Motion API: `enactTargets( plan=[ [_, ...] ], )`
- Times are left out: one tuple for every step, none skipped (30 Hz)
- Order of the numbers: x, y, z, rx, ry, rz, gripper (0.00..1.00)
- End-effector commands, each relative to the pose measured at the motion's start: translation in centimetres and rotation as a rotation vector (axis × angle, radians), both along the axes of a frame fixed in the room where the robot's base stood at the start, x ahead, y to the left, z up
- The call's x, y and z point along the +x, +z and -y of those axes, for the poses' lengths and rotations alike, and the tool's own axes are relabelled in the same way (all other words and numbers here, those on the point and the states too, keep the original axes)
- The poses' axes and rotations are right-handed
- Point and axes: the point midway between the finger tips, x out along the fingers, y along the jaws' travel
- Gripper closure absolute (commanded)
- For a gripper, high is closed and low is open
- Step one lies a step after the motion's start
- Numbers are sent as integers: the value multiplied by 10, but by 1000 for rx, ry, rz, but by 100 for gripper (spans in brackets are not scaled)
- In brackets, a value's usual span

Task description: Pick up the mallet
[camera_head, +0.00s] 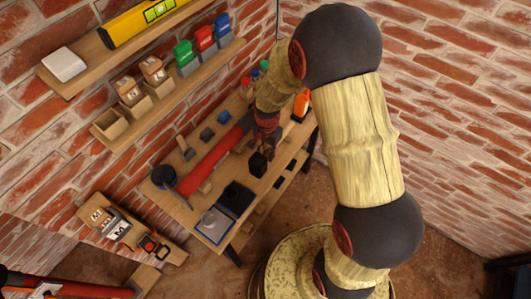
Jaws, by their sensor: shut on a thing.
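The workbench (228,240) stands against the brick wall in the middle of the view. My gripper (264,143) is over the bench, small and partly hidden by my arm, and looks shut. Just below it is a dark, block-shaped head (257,163), which appears to be the mallet. The handle is mostly hidden at the fingers. I cannot tell clearly whether the head touches the bench top.
A long red bar (215,162) lies along the bench beside the gripper. A dark round pot (163,177), a blue-edged tray (237,197) and an orange object (301,104) are also on it. Wall shelves with bins (133,92) and a yellow level (140,22) hang above.

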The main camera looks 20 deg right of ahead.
Motion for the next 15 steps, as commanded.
enactTargets(
  plan=[
    [-7,14,-1,0,1,6,100],
    [-12,20,-2,0,1,7,100],
    [-19,28,-3,0,1,6,100],
    [-24,34,-3,0,1,6,100],
    [-31,36,-4,0,1,5,100],
    [-41,39,-5,0,1,4,100],
    [-47,41,-6,0,0,4,100],
    [-53,44,-7,0,0,4,100],
    [-61,47,-8,0,0,4,100],
    [-66,50,-8,1,0,4,100],
    [-72,52,-9,0,0,4,100],
    [-77,55,-10,0,0,5,100],
    [-82,56,-10,0,1,4,100],
    [-86,58,-11,0,1,4,100],
    [-91,60,-11,0,1,4,100]
  ],
)
